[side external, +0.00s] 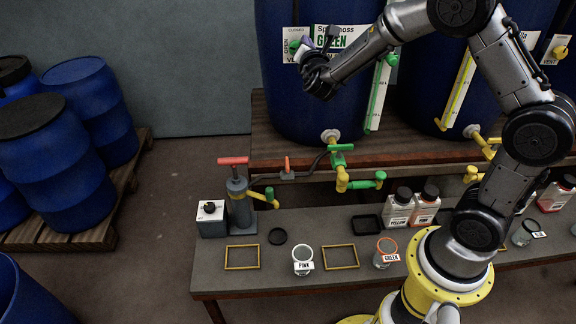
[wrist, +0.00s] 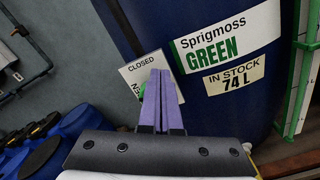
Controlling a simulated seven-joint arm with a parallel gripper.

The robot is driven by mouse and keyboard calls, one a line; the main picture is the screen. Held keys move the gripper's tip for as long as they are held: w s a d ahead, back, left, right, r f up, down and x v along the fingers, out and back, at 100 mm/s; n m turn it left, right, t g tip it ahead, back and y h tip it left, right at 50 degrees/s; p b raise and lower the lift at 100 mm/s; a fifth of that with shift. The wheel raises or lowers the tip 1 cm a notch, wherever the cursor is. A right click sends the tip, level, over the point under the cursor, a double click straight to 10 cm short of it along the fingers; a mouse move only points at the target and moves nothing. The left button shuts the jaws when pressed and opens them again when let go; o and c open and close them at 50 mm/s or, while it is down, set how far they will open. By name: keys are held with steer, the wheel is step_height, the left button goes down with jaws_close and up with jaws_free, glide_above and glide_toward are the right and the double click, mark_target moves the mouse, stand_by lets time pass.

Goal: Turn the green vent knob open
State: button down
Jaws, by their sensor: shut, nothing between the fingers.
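The green vent knob (side external: 295,44) sits on a white plate on the front of the blue vat labelled GREEN (side external: 290,100). The plate (side external: 289,31) reads CLOSED along its top, with other lettering down its left side. In the wrist view, a sliver of the green knob (wrist: 142,91) shows at the left edge of my fingers, which hide the rest. My gripper (side external: 306,44) has purple fingers, shut together and empty. In the wrist view, the gripper (wrist: 161,73) points at the plate. I cannot tell whether the fingers touch the knob.
The vat stands on a wooden shelf (side external: 262,140), with a green level gauge (side external: 378,95) to the knob's right. A second blue vat (side external: 420,90) is beside it. A bench below holds a red-handled pump (side external: 238,200), bottles and jars. Blue drums (side external: 90,95) stand far left.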

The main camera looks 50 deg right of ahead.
steer(key=shift+w+a+f, duration=0.2)
steer(key=shift+a+f, duration=0.05)
steer(key=shift+f, duration=0.15)
stand_by(0.6)
steer(key=shift+w+a, duration=0.2)
steer(key=shift+a, duration=0.05)
steer(key=shift+r, duration=0.1)
stand_by(0.3)
steer(key=r+v, duration=0.1)
steer(key=v, duration=0.5)
steer(key=shift+s+d, duration=0.2)
steer(key=shift+r, duration=0.1)
